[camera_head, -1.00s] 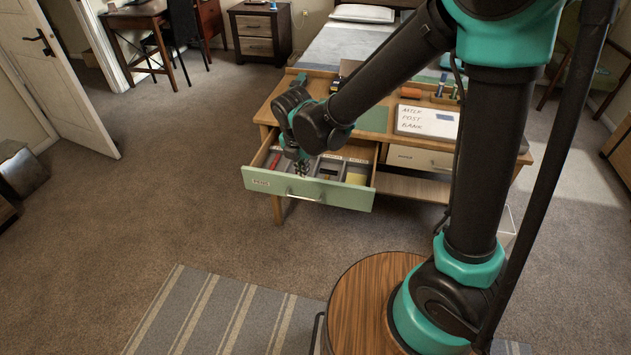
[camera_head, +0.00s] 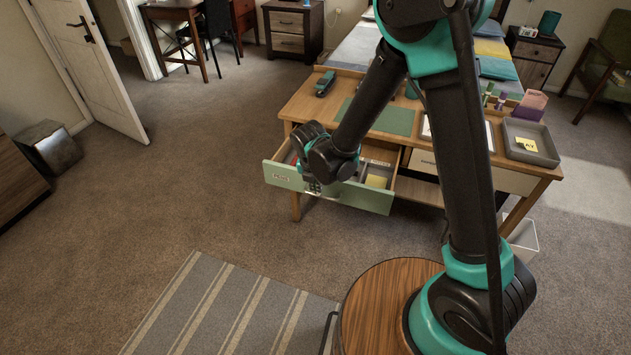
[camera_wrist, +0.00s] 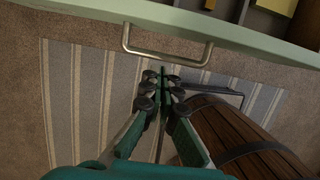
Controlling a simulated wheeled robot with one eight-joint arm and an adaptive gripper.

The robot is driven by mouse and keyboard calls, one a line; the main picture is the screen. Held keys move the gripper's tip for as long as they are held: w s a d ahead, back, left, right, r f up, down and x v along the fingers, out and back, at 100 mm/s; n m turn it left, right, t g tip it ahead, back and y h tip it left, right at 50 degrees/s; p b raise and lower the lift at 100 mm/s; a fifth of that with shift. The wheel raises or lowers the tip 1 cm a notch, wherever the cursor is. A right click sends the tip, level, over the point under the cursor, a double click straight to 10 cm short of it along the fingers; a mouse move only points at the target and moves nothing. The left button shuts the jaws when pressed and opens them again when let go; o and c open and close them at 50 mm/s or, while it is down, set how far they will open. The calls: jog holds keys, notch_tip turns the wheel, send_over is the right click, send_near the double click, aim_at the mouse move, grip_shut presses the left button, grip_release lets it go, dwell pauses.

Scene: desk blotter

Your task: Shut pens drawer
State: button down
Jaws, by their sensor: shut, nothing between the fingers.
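The pens drawer (camera_head: 355,196) stands pulled out from the desk, with a pale green front and a label at its left. Part of its divided inside shows, with a yellow block (camera_head: 376,181). The drawer front also crosses the top of the wrist view (camera_wrist: 235,38), with its metal bar handle (camera_wrist: 165,55). My gripper (camera_head: 313,188) is at the drawer's front, left of its middle, where my arm hides part of the drawer. In the wrist view my gripper (camera_wrist: 163,78) is shut and empty, its fingertips close to the handle; contact is unclear.
The wooden desk (camera_head: 300,105) carries a green blotter (camera_head: 385,118), a stapler-like item (camera_head: 325,83) and a grey tray (camera_head: 530,142). A second drawer (camera_head: 480,175) at the right looks closed. Open carpet (camera_head: 190,200) and a striped rug (camera_head: 225,310) lie in front.

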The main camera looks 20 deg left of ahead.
jog(key=shift+w+d, duration=0.15)
jog(key=shift+w, duration=1.85)
jog(key=w, duration=0.7)
jog(key=w+d, duration=0.1)
jog(key=w, duration=1.5)
jog(key=shift+d, duration=0.4)
